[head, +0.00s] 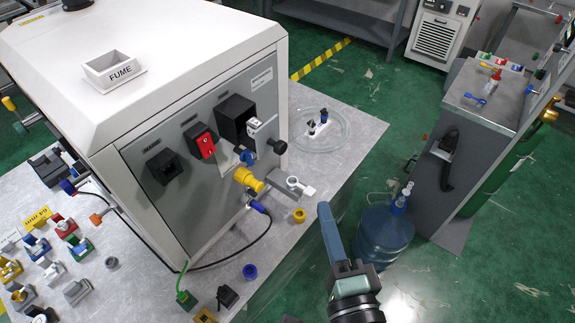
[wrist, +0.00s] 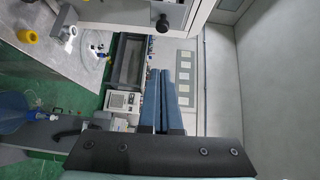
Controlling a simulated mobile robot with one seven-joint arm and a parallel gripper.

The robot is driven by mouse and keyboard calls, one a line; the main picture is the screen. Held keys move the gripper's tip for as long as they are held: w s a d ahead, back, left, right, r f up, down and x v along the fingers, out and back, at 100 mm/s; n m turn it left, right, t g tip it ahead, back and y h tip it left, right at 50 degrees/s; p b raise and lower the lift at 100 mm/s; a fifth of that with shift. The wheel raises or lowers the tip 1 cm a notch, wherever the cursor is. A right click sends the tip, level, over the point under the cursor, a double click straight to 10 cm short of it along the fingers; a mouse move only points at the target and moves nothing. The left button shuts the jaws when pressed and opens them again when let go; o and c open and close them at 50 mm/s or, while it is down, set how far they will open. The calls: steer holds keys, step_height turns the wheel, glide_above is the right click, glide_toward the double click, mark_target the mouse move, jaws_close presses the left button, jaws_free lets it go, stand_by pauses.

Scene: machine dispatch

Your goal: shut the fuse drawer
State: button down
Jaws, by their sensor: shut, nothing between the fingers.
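The white machine (head: 215,190) stands on the table with a grey front panel. A grey drawer-like part with a black knob (head: 278,147) sticks out at the panel's right side, beside a black-framed opening (head: 236,117); I take it to be the fuse drawer, standing open. The black knob also shows at the top of the wrist view (wrist: 162,22). My gripper (head: 324,206) is shut and empty, apart from the knob, to its lower right past the table edge. In the wrist view, its blue fingers (wrist: 167,72) lie together.
A red switch (head: 205,145) and a yellow fitting (head: 248,179) stand out from the panel near the drawer. A blue water bottle (head: 384,235) stands on the floor beside my gripper. A grey cabinet (head: 455,150) is at right. Several small parts lie on the table.

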mark_target(266, 143)
steer(key=a+p+x, duration=0.1)
steer(key=p+x, duration=0.1)
steer(key=x, duration=0.4)
steer(key=a+p+x, duration=0.1)
steer(key=p+x, duration=0.2)
steer(key=x, duration=0.3)
steer(key=shift+a, duration=0.45)
steer(key=w+a, duration=0.1)
steer(key=a, duration=0.1)
steer(key=w+a+p, duration=0.1)
steer(key=w+a, duration=0.1)
steer(key=shift+r, duration=0.1)
steer(key=shift+w+a, duration=0.1)
steer(key=shift+a, duration=0.2)
